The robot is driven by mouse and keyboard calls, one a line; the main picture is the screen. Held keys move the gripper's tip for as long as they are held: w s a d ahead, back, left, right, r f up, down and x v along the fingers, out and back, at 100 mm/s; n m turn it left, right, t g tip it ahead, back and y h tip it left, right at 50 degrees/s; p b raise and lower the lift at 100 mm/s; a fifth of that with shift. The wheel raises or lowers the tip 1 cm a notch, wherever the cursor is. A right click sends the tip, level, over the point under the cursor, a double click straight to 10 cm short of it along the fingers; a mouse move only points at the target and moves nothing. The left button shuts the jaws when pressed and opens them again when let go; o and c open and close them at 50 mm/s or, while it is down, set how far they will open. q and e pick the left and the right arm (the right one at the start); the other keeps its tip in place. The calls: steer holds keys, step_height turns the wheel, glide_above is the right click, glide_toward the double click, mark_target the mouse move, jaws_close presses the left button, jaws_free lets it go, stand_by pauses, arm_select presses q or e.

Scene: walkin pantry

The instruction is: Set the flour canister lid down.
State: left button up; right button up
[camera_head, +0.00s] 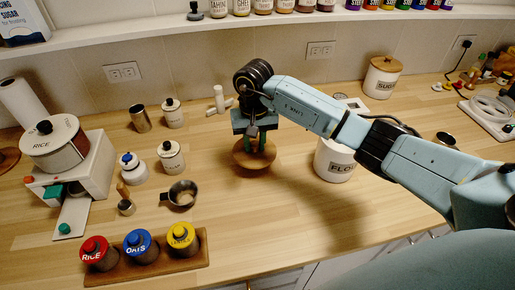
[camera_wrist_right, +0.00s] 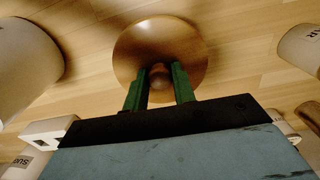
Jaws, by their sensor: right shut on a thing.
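The flour canister lid (camera_head: 254,161) is a round wooden disc with a knob, over the middle of the counter. My right gripper (camera_head: 255,146) is above it, its green fingers shut on the knob. In the right wrist view the lid (camera_wrist_right: 160,38) lies beyond the fingers (camera_wrist_right: 160,86), the knob between them. I cannot tell whether the lid touches the counter. The white flour canister (camera_head: 335,163) stands to the right, its top partly hidden by my arm. My left gripper is not in view.
A rice cooker-like dispenser (camera_head: 55,142), small jars (camera_head: 171,155) and a metal cup (camera_head: 182,193) stand left. A wooden rack (camera_head: 150,268) with coloured-lid jars is at the front. The sugar canister (camera_head: 382,77) is at the back. Bare counter lies in front of the lid.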

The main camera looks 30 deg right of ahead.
mark_target(255, 153)
steer(key=shift+f, duration=1.95)
steer(key=shift+f, duration=0.1)
steer(key=o, duration=1)
step_height(255, 153, up, 12)
steer(key=shift+r+b, duration=0.15)
steer(key=shift+b, duration=0.2)
